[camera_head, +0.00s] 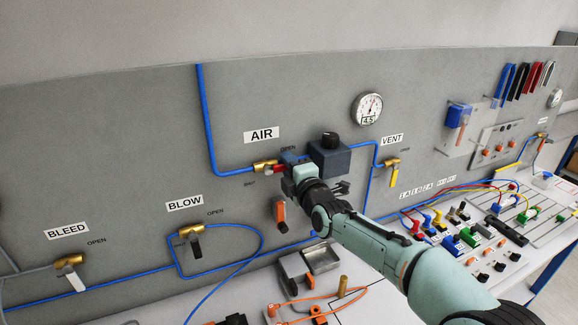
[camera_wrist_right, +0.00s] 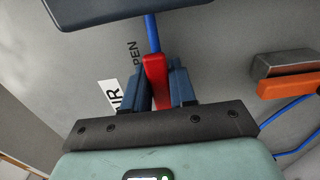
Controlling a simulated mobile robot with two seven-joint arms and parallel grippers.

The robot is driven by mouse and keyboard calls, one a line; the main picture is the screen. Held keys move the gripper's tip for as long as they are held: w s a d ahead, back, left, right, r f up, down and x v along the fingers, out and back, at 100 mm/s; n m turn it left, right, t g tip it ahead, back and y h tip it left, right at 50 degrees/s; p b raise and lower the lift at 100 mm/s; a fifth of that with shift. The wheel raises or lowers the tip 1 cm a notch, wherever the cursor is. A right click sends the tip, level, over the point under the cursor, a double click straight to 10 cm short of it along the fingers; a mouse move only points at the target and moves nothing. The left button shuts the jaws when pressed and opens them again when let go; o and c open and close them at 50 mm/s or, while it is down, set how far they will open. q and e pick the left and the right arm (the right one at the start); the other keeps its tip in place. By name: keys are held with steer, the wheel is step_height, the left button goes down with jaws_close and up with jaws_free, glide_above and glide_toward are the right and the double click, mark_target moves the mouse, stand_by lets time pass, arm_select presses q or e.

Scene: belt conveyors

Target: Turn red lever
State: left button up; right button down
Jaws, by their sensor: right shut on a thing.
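The red lever (camera_head: 279,169) sits on the brass valve (camera_head: 264,166) under the AIR label, and its visible part points right from the valve. My right gripper (camera_head: 288,160) is at this lever and hides its outer end in the head view. In the right wrist view the red lever (camera_wrist_right: 156,76) lies between the two dark blue fingers of my right gripper (camera_wrist_right: 161,86), which are shut on it. The valve body is not clear in that view. My left gripper is not in view.
A dark box with a black knob (camera_head: 329,154) is just right of my right gripper. An orange-handled part (camera_head: 279,214) hangs below it. The yellow VENT lever (camera_head: 393,177) is to the right, the black BLOW lever (camera_head: 197,247) lower left. Blue tubing (camera_head: 208,120) runs along the panel.

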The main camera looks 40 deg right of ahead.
steer(key=shift+r, duration=0.1)
steer(key=c, duration=1)
jaws_free()
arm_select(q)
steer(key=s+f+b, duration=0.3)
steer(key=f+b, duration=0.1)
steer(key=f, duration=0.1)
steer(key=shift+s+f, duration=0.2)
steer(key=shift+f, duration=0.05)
arm_select(e)
steer(key=v, duration=1.3)
steer(key=shift+s+a, duration=0.15)
steer(key=shift+s, duration=0.05)
